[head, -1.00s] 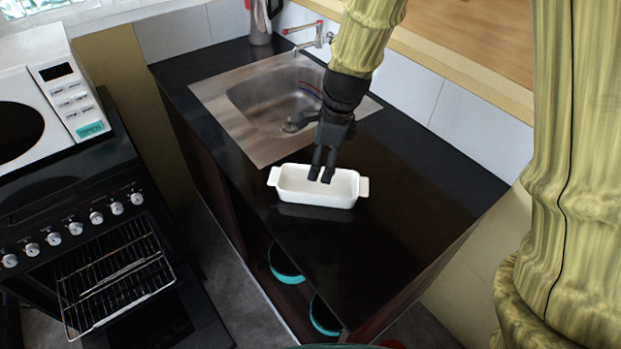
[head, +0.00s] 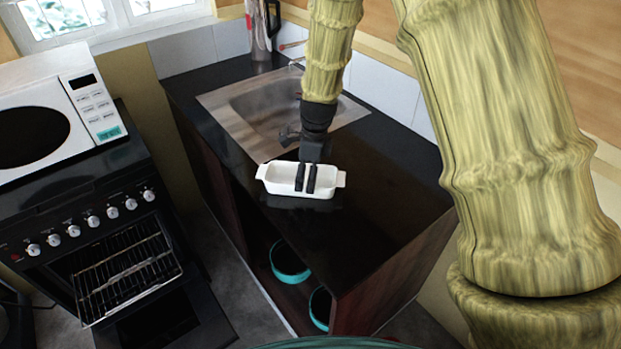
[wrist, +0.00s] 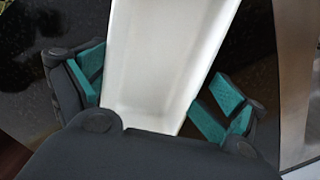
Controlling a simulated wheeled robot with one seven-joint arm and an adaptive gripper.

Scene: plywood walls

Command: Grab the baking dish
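The baking dish (head: 273,185) is white, long and shallow, with a small handle at each end. It sits upright on the black counter in front of the sink in the head view. My gripper (head: 305,192) points down at the middle of the dish, its two dark fingers overlapping the dish's inside and near wall. In the wrist view the dish (wrist: 160,65) runs between the teal-padded fingers of my gripper (wrist: 155,95). The fingers are apart, with a gap at the dish's right side; contact on the left is unclear. The fingers' exact height is unclear.
A metal sink (head: 225,105) with a tap lies behind the dish. A kettle (head: 262,30) stands at the counter's back. The black counter (head: 385,190) is clear to the right. An oven (head: 85,215) with its door open and a microwave (head: 60,120) stand left. Teal bowls (head: 288,268) sit below.

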